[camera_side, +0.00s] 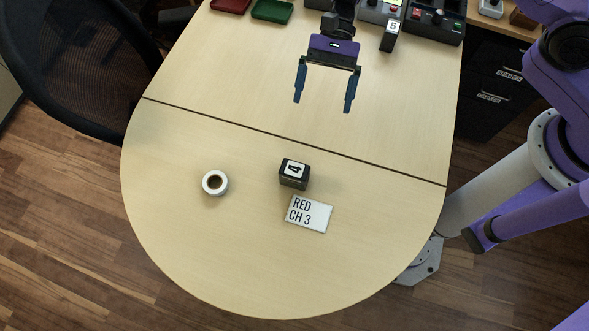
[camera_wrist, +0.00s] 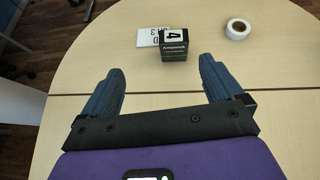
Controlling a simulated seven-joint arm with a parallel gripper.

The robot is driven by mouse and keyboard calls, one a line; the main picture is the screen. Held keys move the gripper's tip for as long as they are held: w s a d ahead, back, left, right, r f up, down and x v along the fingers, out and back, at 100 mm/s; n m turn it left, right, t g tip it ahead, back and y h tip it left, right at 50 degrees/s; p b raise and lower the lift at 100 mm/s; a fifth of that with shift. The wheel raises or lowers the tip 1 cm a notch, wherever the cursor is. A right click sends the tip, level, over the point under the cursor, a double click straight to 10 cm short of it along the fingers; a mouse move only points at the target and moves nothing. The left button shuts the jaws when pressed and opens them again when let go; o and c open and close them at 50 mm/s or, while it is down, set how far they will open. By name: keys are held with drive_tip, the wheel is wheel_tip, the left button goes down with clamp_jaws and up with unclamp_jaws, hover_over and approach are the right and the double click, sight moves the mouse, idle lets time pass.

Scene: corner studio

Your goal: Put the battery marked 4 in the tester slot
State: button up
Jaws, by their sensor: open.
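The battery marked 4 (camera_side: 293,174) is a dark block with a white label on top. It stands on the table, touching or very near a white card (camera_side: 309,215) reading "RED CH 3". It also shows in the wrist view (camera_wrist: 174,48), beyond my fingers. My gripper (camera_side: 323,100) is open and empty above the far part of the table, behind the battery and apart from it. Its blue fingers show in the wrist view (camera_wrist: 160,88). At the back right a dark block marked 5 (camera_side: 391,35) stands by several devices. I cannot tell which part is the tester slot.
A roll of white tape (camera_side: 215,183) lies left of the battery. A red tray (camera_side: 230,5) and a green tray (camera_side: 272,10) are at the back left. A control box with knobs (camera_side: 432,22) is at the back right. The table's middle is clear.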

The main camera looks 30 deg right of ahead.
drive_tip(key=w+f+m, duration=0.1)
drive_tip(key=f, duration=0.1)
approach(294, 169)
drive_tip(key=shift+y, duration=0.4)
drive_tip(key=x, duration=0.4)
drive_tip(key=d+x, duration=0.1)
drive_tip(key=x, duration=0.1)
drive_tip(key=shift+s+a+f, duration=0.2)
drive_tip(key=shift+s+f, duration=0.15)
drive_tip(key=shift+f, duration=0.2)
drive_tip(key=shift+x, duration=2.7)
drive_tip(key=shift+w+a+r, duration=0.1)
drive_tip(key=shift+w+a, duration=0.05)
drive_tip(key=c, duration=1.3)
drive_tip(key=shift+c, duration=0.4)
drive_tip(key=shift+r, duration=0.1)
